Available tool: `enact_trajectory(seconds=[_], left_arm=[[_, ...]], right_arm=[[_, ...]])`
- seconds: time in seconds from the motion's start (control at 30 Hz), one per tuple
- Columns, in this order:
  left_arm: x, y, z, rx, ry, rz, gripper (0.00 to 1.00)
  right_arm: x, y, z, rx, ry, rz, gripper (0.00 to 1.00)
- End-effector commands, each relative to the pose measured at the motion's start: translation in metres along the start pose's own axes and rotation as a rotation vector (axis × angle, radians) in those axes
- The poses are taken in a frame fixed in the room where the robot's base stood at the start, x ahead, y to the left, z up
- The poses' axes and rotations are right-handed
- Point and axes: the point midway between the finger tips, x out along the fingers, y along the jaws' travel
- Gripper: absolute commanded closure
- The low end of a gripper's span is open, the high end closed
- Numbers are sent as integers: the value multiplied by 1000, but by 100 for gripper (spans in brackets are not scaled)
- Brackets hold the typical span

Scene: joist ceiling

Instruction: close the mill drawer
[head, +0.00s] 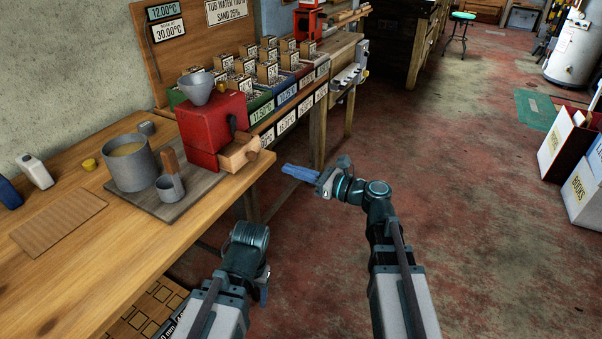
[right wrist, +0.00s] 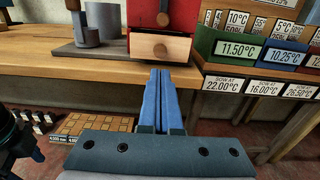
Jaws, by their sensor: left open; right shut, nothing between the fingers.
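The red mill (head: 212,125) stands on a dark board on the bench, with a grey funnel on top. Its wooden drawer (head: 236,155) sticks out to the right, open, with a round knob on its front. In the right wrist view the drawer front (right wrist: 174,48) faces me below the red body, straight beyond the fingers. My right gripper (head: 286,169) is shut and empty, its blue fingers pointing at the drawer with a gap between. It also shows in the right wrist view (right wrist: 160,75). My left gripper (head: 262,293) is low in front of the bench, apart from the mill, its fingers mostly hidden.
A grey pot (head: 131,163), a small cup (head: 170,188) and a wooden-handled tool stand left of the mill on the board (head: 150,205). Labelled seed boxes (head: 262,110) stand behind it. The bench edge (head: 262,168) lies under the drawer.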

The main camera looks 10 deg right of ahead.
Motion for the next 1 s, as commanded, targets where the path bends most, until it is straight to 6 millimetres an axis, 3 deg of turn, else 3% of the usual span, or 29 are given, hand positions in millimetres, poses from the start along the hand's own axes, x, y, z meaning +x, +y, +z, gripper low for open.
enact_trajectory(seconds=[0.2, 0.4, 0.63, 1.0], left_arm=[[0, 0, 0, 0, 0, 0, 34], [0, 0, 0, 0, 0, 0, 34], [0, 0, 0, 0, 0, 0, 34], [0, 0, 0, 0, 0, 0, 34]], right_arm=[[47, -1, 0, -1, 0, 4, 100], [75, -1, 0, -1, 1, 2, 100], [88, 0, 0, -1, 1, 0, 100], [89, 0, 0, -1, 1, 0, 100]])
